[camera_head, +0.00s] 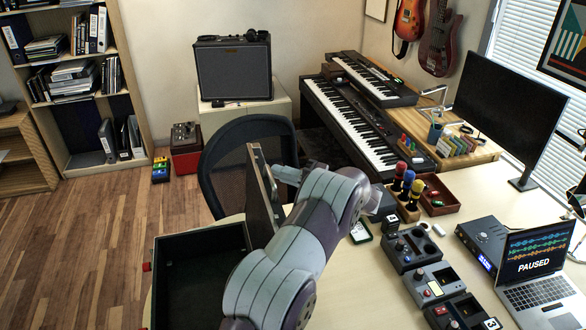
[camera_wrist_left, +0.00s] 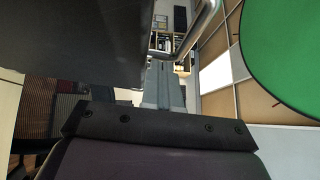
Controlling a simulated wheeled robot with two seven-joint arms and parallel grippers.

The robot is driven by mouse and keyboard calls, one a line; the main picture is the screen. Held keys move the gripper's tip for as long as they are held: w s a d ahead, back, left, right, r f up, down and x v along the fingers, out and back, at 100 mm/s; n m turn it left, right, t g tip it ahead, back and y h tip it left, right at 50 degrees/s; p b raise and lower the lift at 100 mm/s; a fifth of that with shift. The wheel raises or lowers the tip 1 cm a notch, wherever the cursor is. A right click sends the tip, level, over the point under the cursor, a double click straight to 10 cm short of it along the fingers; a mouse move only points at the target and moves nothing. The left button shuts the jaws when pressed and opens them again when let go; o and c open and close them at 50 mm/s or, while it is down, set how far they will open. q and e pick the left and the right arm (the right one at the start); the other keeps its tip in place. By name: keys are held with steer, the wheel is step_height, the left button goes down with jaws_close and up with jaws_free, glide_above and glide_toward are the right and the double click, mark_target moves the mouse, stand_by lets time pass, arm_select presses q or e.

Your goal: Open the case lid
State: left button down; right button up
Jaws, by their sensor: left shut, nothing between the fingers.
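The case is an open dark box (camera_head: 205,265) with a green-tinged rim, at the lower left of the head view. Its lid (camera_head: 260,195) stands about upright along the box's right side, and the box's dark inside shows. A handle is on the lid's right-hand face. My left gripper (camera_head: 282,173) is shut and empty, close beside that face near the lid's top. I cannot tell whether it touches the lid. In the left wrist view the closed fingers (camera_wrist_left: 162,88) point away beside a dark panel (camera_wrist_left: 75,40), seemingly the lid. My right gripper is not in view.
My left arm hides part of the desk (camera_head: 375,285). Right of it are control boxes (camera_head: 410,250), coloured bottles (camera_head: 408,185), a red-brown tray (camera_head: 440,195) and a laptop (camera_head: 535,265). A dark chair (camera_head: 245,140) stands behind the lid. Floor at the left is clear.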

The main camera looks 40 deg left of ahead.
mark_target(268, 166)
arm_select(q)
steer(key=shift+n+h, duration=0.4)
steer(key=shift+h, duration=0.1)
steer(key=s+a+r+p, duration=0.1)
steer(key=p, duration=0.1)
steer(key=s+a+r+p, duration=0.1)
steer(key=shift+s+a+p, duration=0.1)
steer(key=shift+s+p, duration=0.25)
steer(key=shift+n+t+h, duration=0.4)
steer(key=shift+h, duration=0.1)
steer(key=s+a+p, duration=0.1)
steer(key=s+a, duration=0.1)
steer(key=s, duration=0.1)
steer(key=shift+s+a+f+p, duration=0.1)
steer(key=shift+a+f+p, duration=0.15)
steer(key=shift+f+p, duration=0.15)
